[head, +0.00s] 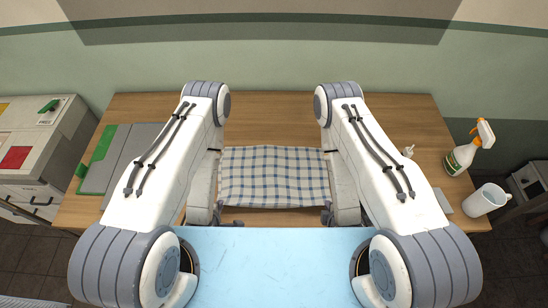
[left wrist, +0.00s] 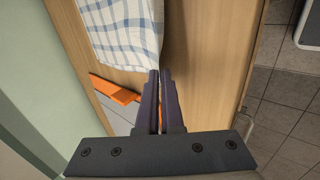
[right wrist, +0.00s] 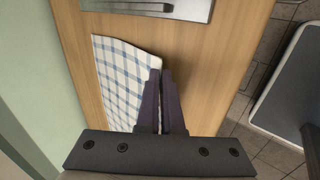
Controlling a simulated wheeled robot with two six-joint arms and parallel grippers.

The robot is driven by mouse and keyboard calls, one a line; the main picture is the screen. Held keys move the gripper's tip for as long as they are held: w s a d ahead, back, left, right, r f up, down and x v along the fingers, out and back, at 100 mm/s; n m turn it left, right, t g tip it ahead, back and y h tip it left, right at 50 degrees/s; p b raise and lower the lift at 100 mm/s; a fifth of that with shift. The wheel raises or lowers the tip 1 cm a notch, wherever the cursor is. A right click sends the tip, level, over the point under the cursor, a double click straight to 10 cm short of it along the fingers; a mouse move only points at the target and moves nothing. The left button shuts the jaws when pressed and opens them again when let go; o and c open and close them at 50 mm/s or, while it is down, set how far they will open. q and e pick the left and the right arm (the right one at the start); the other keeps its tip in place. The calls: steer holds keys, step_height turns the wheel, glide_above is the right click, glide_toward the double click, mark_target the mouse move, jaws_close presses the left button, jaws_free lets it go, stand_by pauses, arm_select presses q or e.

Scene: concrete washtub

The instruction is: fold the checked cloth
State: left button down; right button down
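The blue-and-white checked cloth (head: 272,175) is spread between my two arms in the head view, its near edge running from one gripper to the other. My left gripper (head: 221,210) is at its near left corner. In the left wrist view the fingers (left wrist: 160,74) are together at a corner of the cloth (left wrist: 128,38). My right gripper (head: 327,212) is at the near right corner. In the right wrist view its fingers (right wrist: 161,72) are together at the cloth's corner (right wrist: 122,75). My arms hide parts of the cloth's sides.
A green-and-grey flat item (head: 104,155) lies at the table's left. A spray bottle (head: 468,150) and white jug (head: 485,200) stand at the right. The wooden table (head: 270,122) is clear behind the cloth.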

arm_select(q)
steer(key=shift+s+f, duration=0.15)
steer(key=shift+s, duration=0.05)
arm_select(e)
steer(key=shift+s+f, duration=0.15)
steer(key=shift+s, duration=0.05)
arm_select(q)
steer(key=c, duration=0.7)
jaws_free()
arm_select(e)
steer(key=c, duration=0.7)
jaws_free()
